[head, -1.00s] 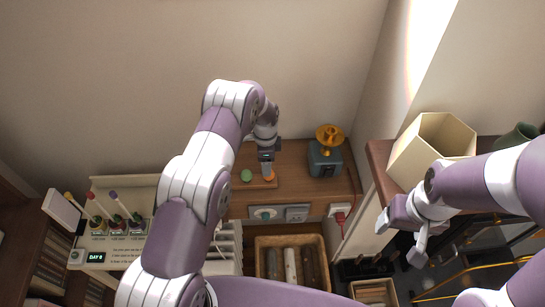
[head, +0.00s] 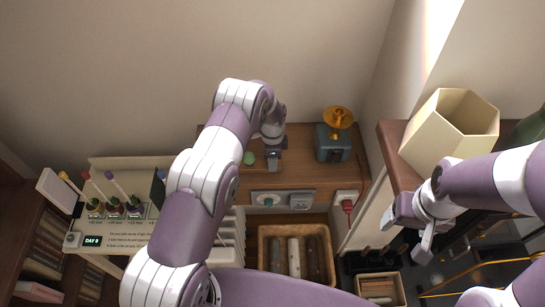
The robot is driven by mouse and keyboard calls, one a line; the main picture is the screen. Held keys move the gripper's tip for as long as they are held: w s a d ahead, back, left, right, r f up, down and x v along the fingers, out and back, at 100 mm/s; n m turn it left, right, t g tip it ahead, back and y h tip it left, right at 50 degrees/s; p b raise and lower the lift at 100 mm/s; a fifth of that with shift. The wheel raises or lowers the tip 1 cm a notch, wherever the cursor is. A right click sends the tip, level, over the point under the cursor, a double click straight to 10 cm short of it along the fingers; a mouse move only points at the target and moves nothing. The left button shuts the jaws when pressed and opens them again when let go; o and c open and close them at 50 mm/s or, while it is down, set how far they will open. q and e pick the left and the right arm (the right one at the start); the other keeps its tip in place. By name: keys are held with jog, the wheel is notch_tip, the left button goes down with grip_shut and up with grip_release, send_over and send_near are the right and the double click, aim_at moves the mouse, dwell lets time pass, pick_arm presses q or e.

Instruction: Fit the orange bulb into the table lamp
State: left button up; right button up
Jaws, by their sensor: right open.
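The table lamp, with a blue-grey base (head: 333,146) and a gold dish-like top (head: 338,118), stands upright on the wooden cabinet top at the back. My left gripper (head: 273,164) points down over the cabinet top, left of the lamp. I cannot see the orange bulb now; the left gripper covers the place where orange showed earlier. Its fingers are too small and dark to tell if they hold anything. A green bulb (head: 249,158) rests just left of this gripper. My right gripper (head: 408,228) is open and empty, at the right, beside the wooden shelf.
A cream hexagonal shade (head: 447,130) stands on the wooden shelf (head: 391,142) at right. Sockets and a red plug (head: 347,206) line the cabinet front. A basket (head: 264,262) holding rolls sits below. A board with coloured pegs (head: 120,220) is at left.

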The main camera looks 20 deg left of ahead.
pick_arm(q)
jog(key=c, duration=0.5)
jog(key=shift+c, duration=0.2)
jog(key=shift+r, duration=0.2)
jog(key=shift+r+p, duration=1.55)
jog(key=shift+r, duration=0.85)
